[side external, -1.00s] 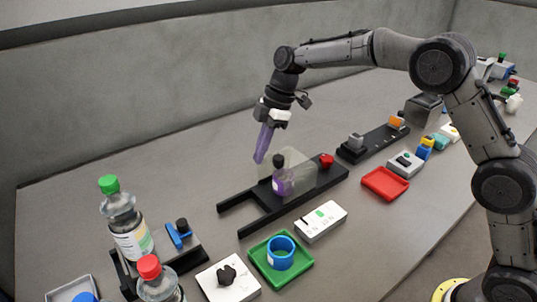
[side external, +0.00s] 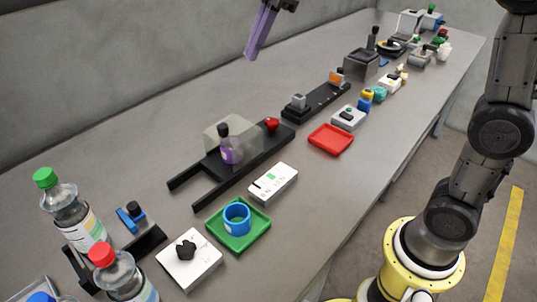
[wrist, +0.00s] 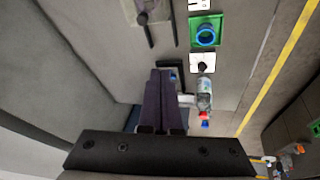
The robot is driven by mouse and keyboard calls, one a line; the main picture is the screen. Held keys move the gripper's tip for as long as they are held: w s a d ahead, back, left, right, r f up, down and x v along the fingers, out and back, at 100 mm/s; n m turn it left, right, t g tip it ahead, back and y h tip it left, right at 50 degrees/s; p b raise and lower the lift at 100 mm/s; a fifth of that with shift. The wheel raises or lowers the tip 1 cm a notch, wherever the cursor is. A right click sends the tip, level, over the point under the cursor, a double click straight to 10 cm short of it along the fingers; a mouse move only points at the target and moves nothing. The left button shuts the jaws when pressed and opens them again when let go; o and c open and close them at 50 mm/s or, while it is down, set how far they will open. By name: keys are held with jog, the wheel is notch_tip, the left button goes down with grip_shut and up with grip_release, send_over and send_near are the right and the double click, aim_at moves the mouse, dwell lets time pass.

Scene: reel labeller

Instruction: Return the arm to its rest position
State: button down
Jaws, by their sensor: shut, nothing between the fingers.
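My gripper (side external: 256,50) has purple fingers and hangs high above the bench at the top of the side view, clear of everything. In the wrist view the two purple fingers (wrist: 159,85) lie close together, with nothing seen between them. The rest of my arm rises at the right, from the yellow base. The grey bench (side external: 330,60) lies below with its equipment spread along it.
Nearby are a green tray (side external: 263,238) with a blue ring (side external: 237,218), a red tray (side external: 331,138), and bottles with green (side external: 45,177) and red (side external: 102,254) caps. Space above the bench is free.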

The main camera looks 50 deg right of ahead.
jog(key=s+d+f+m+t+h, duration=0.1)
jog(key=s+d+m, duration=0.15)
jog(key=s, duration=0.55)
jog(key=s+d+f+m+t+h, duration=0.1)
jog(key=s+d+f+m, duration=0.15)
jog(key=s, duration=0.65)
jog(key=s+d+f+m+h, duration=0.1)
jog(key=s+d+f+m, duration=0.1)
jog(key=s+f+m, duration=0.5)
notch_tip(320, 180, down, 3)
jog(key=m, duration=0.2)
jog(key=shift+s+d+m, duration=0.2)
jog(key=shift+d+m, duration=0.1)
jog(key=shift+d, duration=0.1)
